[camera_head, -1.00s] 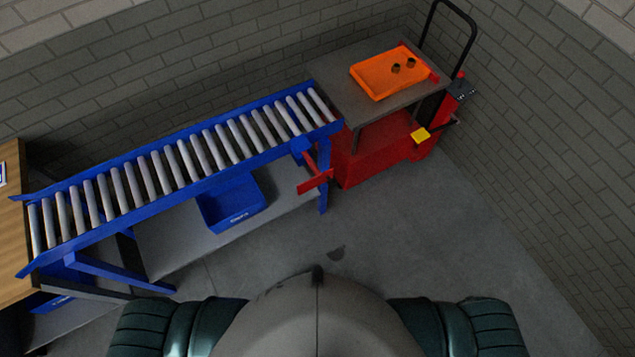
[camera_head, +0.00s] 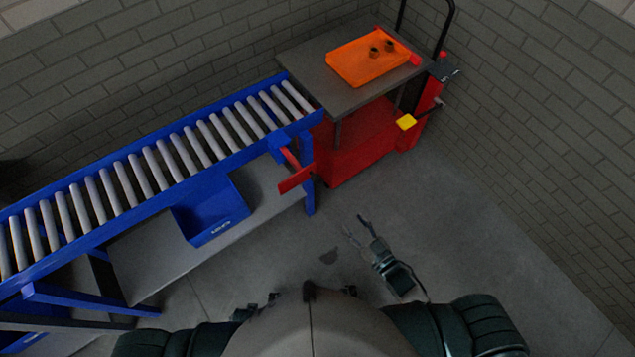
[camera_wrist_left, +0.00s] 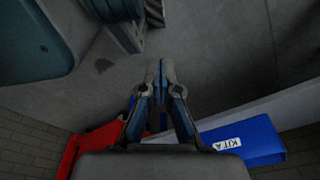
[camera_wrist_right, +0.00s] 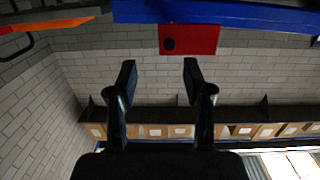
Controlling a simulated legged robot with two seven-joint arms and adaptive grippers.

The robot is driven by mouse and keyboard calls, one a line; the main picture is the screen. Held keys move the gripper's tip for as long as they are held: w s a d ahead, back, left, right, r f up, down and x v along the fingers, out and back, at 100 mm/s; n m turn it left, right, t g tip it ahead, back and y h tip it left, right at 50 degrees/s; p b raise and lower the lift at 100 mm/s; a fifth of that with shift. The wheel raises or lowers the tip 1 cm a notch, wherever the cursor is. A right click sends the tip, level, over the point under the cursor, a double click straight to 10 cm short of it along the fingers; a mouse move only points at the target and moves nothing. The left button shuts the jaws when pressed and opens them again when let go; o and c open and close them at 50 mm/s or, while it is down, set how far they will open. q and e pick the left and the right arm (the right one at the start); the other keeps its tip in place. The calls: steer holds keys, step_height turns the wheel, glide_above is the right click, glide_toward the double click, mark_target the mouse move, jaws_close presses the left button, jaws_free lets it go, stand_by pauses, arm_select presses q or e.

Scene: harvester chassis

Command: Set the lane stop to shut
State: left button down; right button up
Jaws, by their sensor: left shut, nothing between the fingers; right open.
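The lane stop shows as a red flat handle (camera_head: 297,178) on a red arm below the blue bracket at the right end of the roller conveyor (camera_head: 165,172). A red plate (camera_wrist_right: 190,40) with a dark round spot shows under a blue beam in the right wrist view; I cannot tell for sure that it is the stop. My right gripper (camera_head: 353,223) is open and empty, apart from the handle, to its lower right; its spread fingers (camera_wrist_right: 159,70) show in the right wrist view. My left gripper (camera_wrist_left: 160,64) is shut and empty over the floor.
A red cart (camera_head: 360,146) with a grey top and an orange tray (camera_head: 352,68) stands at the conveyor's right end. A blue bin (camera_head: 207,222) sits on the grey shelf under the rollers. The floor right of the conveyor is clear.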

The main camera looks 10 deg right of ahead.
mark_target(316, 179)
steer(key=shift+y, duration=0.5)
steer(key=r+x, duration=0.1)
steer(key=x, duration=0.4)
steer(key=r+x, duration=0.1)
steer(key=x, duration=0.5)
steer(key=a+r+x, duration=0.1)
steer(key=x, duration=0.4)
steer(key=shift+a+r+b, duration=0.2)
steer(key=shift+r+b, duration=0.1)
steer(key=shift+r, duration=0.1)
steer(key=shift+w+a, duration=0.2)
steer(key=shift+w, duration=0.25)
arm_select(q)
steer(key=shift+w+d+r, duration=0.1)
steer(key=shift+w+r, duration=0.4)
steer(key=shift+w, duration=0.2)
steer(key=shift+s, duration=0.1)
steer(key=shift+s, duration=0.1)
arm_select(e)
jaws_close()
